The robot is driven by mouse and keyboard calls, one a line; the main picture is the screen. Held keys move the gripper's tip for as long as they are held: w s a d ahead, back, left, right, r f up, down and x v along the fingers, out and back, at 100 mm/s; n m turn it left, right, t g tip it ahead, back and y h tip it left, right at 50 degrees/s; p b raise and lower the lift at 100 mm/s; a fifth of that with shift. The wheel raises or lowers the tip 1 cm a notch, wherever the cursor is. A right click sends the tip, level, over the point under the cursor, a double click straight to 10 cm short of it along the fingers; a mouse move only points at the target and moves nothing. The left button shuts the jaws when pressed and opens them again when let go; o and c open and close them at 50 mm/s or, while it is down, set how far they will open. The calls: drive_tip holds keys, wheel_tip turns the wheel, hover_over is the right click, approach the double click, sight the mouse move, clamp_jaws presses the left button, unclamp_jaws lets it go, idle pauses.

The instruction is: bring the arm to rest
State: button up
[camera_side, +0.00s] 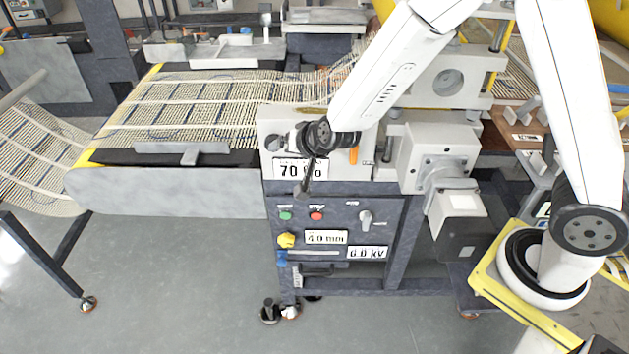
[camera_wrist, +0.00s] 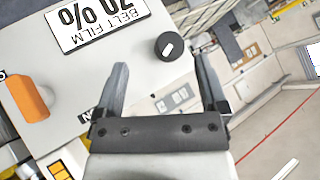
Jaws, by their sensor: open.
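My arm reaches down from the upper right in the side view. My gripper (camera_side: 304,188) hangs in front of the grey machine housing (camera_side: 393,140), over the "70 %" label (camera_side: 286,171), and hides part of it. In the wrist view my gripper (camera_wrist: 162,66) is open, with nothing between its fingers. A round black knob (camera_wrist: 169,46) with a white mark shows between and beyond the fingertips, apart from them. The "BELT FILM 70 %" label (camera_wrist: 97,22) appears upside down beside it.
An orange lever (camera_wrist: 27,97) sits on the housing; it also shows in the side view (camera_side: 353,155). Below are a green button (camera_side: 286,216), a red button (camera_side: 316,216) and a yellow knob (camera_side: 287,240). A mesh belt (camera_side: 215,105) runs to the left. The front floor is clear.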

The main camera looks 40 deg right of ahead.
drive_tip(key=s+d+n+g, duration=0.3)
drive_tip(key=s+d, duration=0.1)
drive_tip(key=s, duration=0.6)
drive_tip(key=s+d+r+n+g, duration=0.1)
drive_tip(key=s+d+n+g, duration=0.3)
drive_tip(key=s, duration=0.6)
drive_tip(key=shift+s+r+y, duration=0.15)
drive_tip(key=shift+r+y, duration=0.05)
drive_tip(key=shift+y, duration=0.1)
drive_tip(key=shift+r, duration=0.1)
idle(2.2)
